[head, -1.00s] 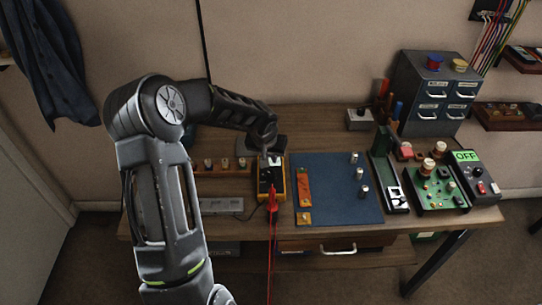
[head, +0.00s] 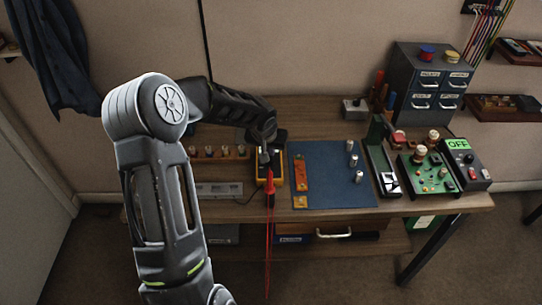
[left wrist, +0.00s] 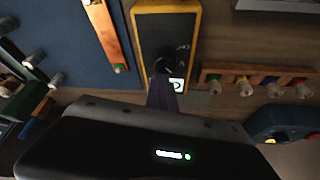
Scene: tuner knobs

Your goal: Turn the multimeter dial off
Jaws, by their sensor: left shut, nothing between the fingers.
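The yellow-edged multimeter (head: 281,180) lies on the bench, and red leads run down from its near end. In the left wrist view the multimeter (left wrist: 195,30) shows a dark face with a black round dial (left wrist: 168,62) and a small lit patch beside it. My left gripper (head: 265,160) is above the multimeter and covers much of its face in the head view. In the left wrist view the left gripper (left wrist: 163,88) is shut and empty, its tips at or just over the dial. Contact and the dial's setting cannot be told. My right gripper is not in view.
A blue mat (head: 335,180) with an orange strip and metal knobs lies right of the multimeter. A row of knobs (head: 220,152) and a grey power strip (head: 218,189) are to its left. A box with a green OFF display (head: 459,145) stands far right.

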